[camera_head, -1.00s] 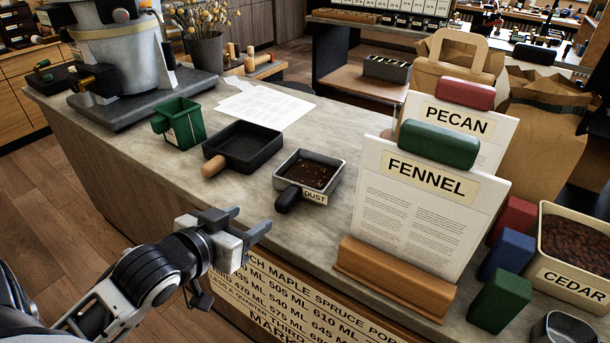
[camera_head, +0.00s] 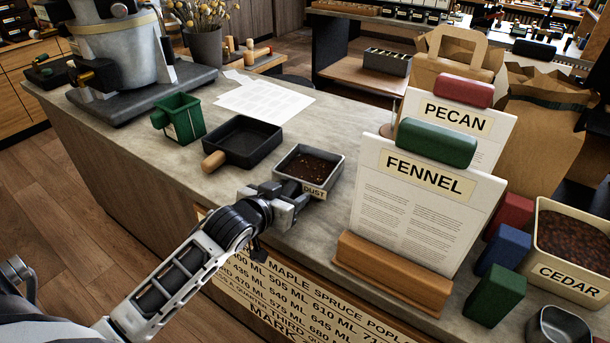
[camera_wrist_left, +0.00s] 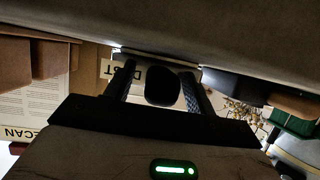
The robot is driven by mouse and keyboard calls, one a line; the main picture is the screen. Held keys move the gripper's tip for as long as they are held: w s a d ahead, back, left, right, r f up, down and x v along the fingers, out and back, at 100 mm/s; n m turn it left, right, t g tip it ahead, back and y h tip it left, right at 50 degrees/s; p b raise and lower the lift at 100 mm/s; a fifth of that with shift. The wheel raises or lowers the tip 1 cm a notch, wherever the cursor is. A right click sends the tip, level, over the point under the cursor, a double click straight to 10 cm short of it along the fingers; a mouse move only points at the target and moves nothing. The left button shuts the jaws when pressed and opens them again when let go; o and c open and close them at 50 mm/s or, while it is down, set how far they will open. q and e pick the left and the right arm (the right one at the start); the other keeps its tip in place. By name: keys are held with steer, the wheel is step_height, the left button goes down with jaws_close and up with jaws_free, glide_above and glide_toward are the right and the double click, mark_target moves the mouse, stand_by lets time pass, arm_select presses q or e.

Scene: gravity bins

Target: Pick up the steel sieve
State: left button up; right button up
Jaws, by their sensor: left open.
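The steel sieve (camera_head: 312,166) is a square grey metal pan with dark bits inside, a DUST label and a short black handle. It sits on the stone counter near the front edge. My left gripper (camera_head: 293,196) is at the handle, its jaws open. In the left wrist view the rounded black handle (camera_wrist_left: 162,86) stands between the two fingers of my left gripper (camera_wrist_left: 160,92), with a gap visible on its right side. The gripper partly hides the handle in the head view. My right gripper is not in view.
A black pan (camera_head: 242,142) with a wooden handle lies just left of the sieve, with a green bin (camera_head: 183,120) beyond it. The FENNEL card (camera_head: 415,210) stands in a wooden holder to the right. Bare counter lies between sieve and card.

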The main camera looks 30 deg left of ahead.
mark_target(295, 179)
arm_select(q)
jaws_close()
steer(key=shift+r, duration=0.15)
steer(key=shift+r, duration=0.2)
step_height(295, 179, up, 2)
steer(key=shift+r, duration=0.2)
steer(key=s+a+r+b, duration=0.1)
steer(key=s+a+r, duration=0.1)
steer(key=a+r, duration=0.8)
steer(key=a, duration=0.4)
steer(key=shift+b, duration=0.4)
